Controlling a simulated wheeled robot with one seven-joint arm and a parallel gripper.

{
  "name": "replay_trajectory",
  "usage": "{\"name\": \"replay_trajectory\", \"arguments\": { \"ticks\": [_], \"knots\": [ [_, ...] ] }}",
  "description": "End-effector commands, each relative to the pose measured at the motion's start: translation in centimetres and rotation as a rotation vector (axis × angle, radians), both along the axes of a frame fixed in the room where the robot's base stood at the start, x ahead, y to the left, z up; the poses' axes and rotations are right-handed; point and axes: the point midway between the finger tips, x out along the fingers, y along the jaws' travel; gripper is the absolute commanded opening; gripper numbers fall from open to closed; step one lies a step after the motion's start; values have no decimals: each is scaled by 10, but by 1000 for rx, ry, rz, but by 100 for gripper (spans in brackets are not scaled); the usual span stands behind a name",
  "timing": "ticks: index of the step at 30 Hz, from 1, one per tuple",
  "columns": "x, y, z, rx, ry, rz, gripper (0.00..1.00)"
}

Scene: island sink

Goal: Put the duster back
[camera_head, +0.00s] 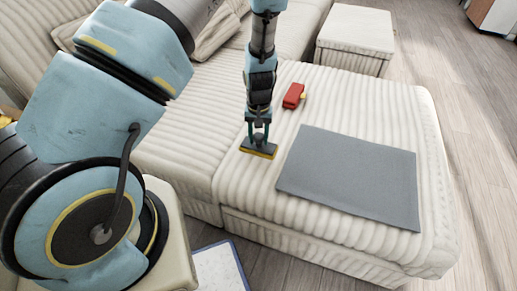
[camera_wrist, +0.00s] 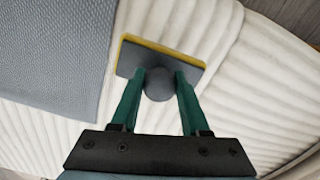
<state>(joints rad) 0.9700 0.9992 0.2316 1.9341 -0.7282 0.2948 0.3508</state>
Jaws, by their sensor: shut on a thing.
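The duster (camera_head: 261,151) is a flat dark grey block with a yellow underside and a round grey knob on top. My gripper (camera_head: 257,136) is above it, pointing down. In the wrist view the green fingers of my gripper (camera_wrist: 159,80) are closed on either side of the knob of the duster (camera_wrist: 135,58). The duster is over the striped cream sofa seat, left of the grey mat; I cannot tell whether it touches the seat. The fingers hide the sides of the knob.
The grey mat (camera_head: 350,178) lies flat on the cream sofa seat (camera_head: 395,100). A red object with a yellow part (camera_head: 292,95) lies behind it. A cream ottoman (camera_head: 355,28) stands at the back. A white board with a blue edge (camera_head: 220,268) is low at the front.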

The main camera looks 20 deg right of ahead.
Motion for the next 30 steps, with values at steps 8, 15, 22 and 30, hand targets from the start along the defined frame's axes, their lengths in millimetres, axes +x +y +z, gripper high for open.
{"name": "replay_trajectory", "arguments": {
  "ticks": [8, 15, 22, 30],
  "knots": [
    [0, 1, -26, 1, 0, 1, 0],
    [1, 0, -45, -1, -2, 0, 0],
    [1, 0, -47, 0, -1, 0, 0],
    [1, 0, -48, 0, -1, 0, 69]
  ]
}}
